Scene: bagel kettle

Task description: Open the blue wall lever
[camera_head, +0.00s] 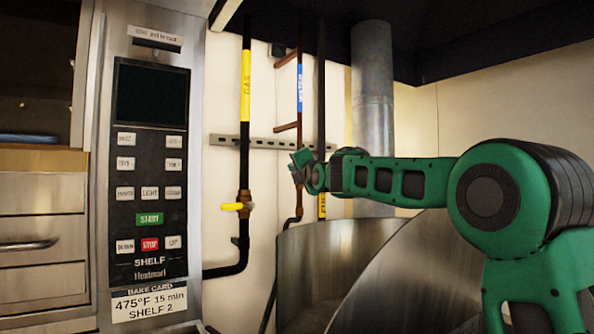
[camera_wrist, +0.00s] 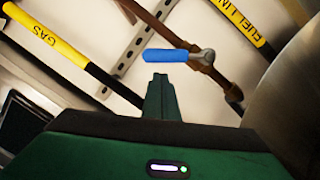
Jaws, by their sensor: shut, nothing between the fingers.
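The blue wall lever (camera_wrist: 166,55) shows in the wrist view, just beyond my fingertips. Its handle points left from a valve body (camera_wrist: 207,60) on a copper-brown pipe and lies at an angle to that pipe. My gripper (camera_wrist: 159,79) is shut and empty, with its fingers pointing at the lever's underside in the picture. A small gap seems to show between them, but contact is hard to judge. In the head view my gripper (camera_head: 297,164) is in front of the copper pipe, and the blue lever is hidden behind it.
A black pipe labelled GAS (camera_head: 246,85) with a yellow lever (camera_head: 232,207) stands left of my gripper. A fuel-line pipe (camera_wrist: 238,20) runs to the right in the wrist view. A large metal kettle (camera_head: 318,265) stands below my arm. An oven control panel (camera_head: 150,180) is at left.

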